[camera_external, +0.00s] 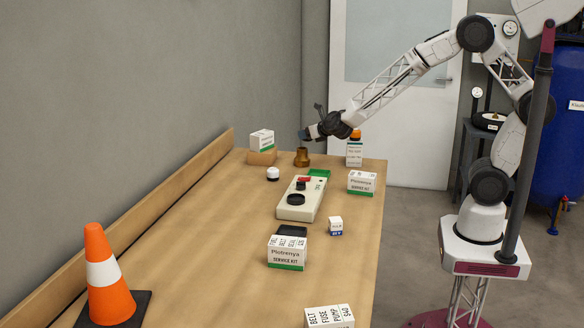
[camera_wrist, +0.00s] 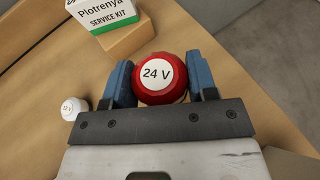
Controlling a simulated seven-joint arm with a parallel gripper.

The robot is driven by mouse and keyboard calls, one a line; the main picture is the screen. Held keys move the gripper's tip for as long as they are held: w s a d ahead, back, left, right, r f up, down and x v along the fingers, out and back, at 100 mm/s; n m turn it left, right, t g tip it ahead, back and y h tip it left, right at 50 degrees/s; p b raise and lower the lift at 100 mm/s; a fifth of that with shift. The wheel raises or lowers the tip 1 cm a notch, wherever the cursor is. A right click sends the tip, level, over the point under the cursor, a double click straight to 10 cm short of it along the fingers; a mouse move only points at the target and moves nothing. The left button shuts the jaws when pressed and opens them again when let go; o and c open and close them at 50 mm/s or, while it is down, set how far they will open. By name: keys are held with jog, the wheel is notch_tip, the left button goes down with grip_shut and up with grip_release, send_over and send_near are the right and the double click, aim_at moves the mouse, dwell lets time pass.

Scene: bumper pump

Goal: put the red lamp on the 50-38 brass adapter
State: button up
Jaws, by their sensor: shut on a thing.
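The red lamp (camera_wrist: 162,78), with a round white "24 V" label on top, is between the two blue fingers of my gripper (camera_wrist: 161,84) in the wrist view. The fingers are shut on its sides. In the outside view my gripper (camera_external: 304,136) is right above the brass adapter (camera_external: 302,158), which stands upright at the far end of the bench. The lamp cannot be made out there. I cannot tell whether it touches the adapter, which the lamp and gripper mostly hide in the wrist view.
A white lamp (camera_external: 272,174) sits nearby; it also shows in the wrist view (camera_wrist: 74,108). A service kit box (camera_external: 262,140) stands on a wooden block (camera_external: 262,157).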

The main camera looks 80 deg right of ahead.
jog(key=shift+w+d+f, duration=0.1)
jog(key=shift+w+d, duration=0.1)
jog(key=shift+w, duration=0.95)
jog(key=shift+f, duration=1.75)
jog(key=shift+f, duration=0.1)
jog(key=o, duration=0.9)
jog(key=shift+o, duration=0.2)
jog(key=v, duration=1.2)
jog(key=shift+r, duration=0.2)
